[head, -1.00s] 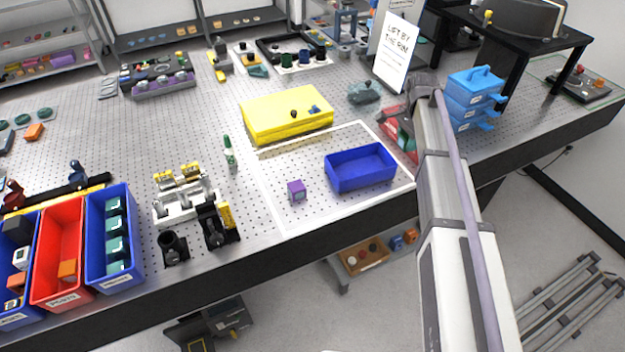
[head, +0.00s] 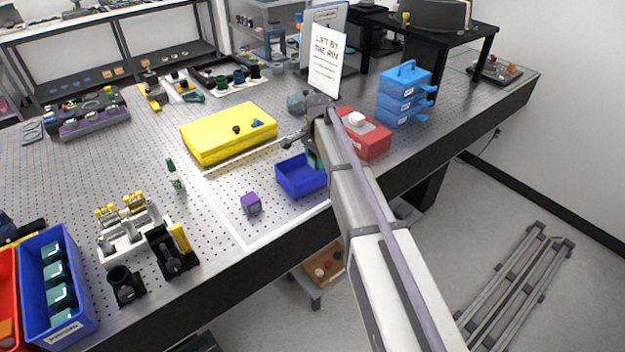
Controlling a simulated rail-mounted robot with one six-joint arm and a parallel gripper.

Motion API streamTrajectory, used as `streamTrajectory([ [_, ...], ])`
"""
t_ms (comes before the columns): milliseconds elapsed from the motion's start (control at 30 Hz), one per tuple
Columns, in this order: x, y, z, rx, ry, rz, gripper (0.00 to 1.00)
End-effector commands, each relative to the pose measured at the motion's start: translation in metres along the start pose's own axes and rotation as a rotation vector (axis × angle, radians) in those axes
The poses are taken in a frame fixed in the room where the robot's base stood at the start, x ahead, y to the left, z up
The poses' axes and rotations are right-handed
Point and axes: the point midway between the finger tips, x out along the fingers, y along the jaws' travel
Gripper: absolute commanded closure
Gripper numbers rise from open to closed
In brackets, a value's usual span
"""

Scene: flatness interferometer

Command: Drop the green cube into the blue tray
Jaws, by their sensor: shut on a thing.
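The blue tray (head: 290,181) stands on the perforated table inside a white outlined area. Its right end is hidden behind my arm. My gripper (head: 312,148) is above the tray's back right part, largely hidden by my own wrist. It is shut on the green cube (head: 313,159), of which only a small dark green part shows beside the arm. The cube appears to be held over the tray; its exact height above the tray cannot be told.
A purple cube (head: 251,204) sits left of the tray. A yellow case (head: 228,136) lies behind it, and a red box (head: 368,138) stands to the right. A sign (head: 325,60) stands behind my wrist. Blue stacked boxes (head: 403,97) are further right.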

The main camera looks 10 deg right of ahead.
Motion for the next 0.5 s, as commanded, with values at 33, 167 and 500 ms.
streamTrajectory([
  [33, 0.0030, 0.0000, 0.0000, 0.000, 0.000, 0.000, 0.80],
  [167, 0.0008, 0.0000, 0.0000, 0.000, 0.000, 0.000, 0.80],
  [500, 0.0007, 0.0000, 0.0000, 0.000, 0.000, 0.000, 0.27],
])
